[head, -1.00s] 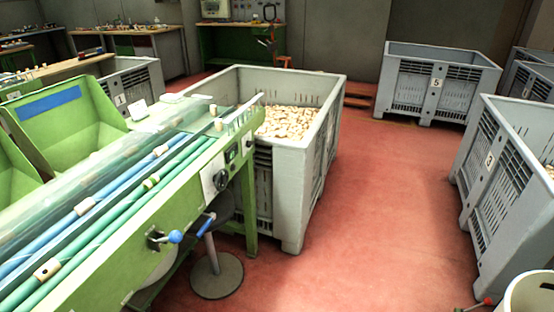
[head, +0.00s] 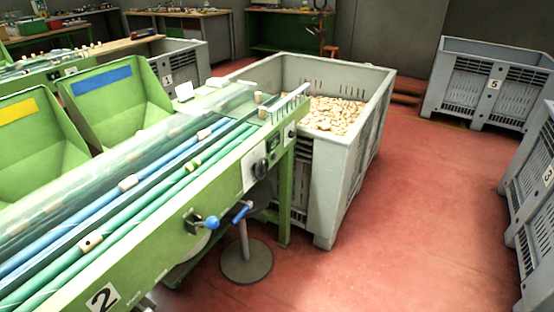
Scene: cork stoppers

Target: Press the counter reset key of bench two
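The green sorting bench (head: 150,262) runs from the lower left to the middle of the head view. A white plate (head: 102,298) with a black 2 is on its front side near the bottom edge. A black knob on a pale panel (head: 255,172) sits on the front side near the far end. A small pale panel with a dark spot (head: 289,132) is farther along. I cannot tell which part is the counter reset key. Neither gripper is in view.
A grey crate of corks (head: 353,160) stands at the bench's far end. Crate 5 (head: 482,110) is back right; crate 3 (head: 533,165) is at the right edge. Red floor (head: 425,215) between them is clear.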

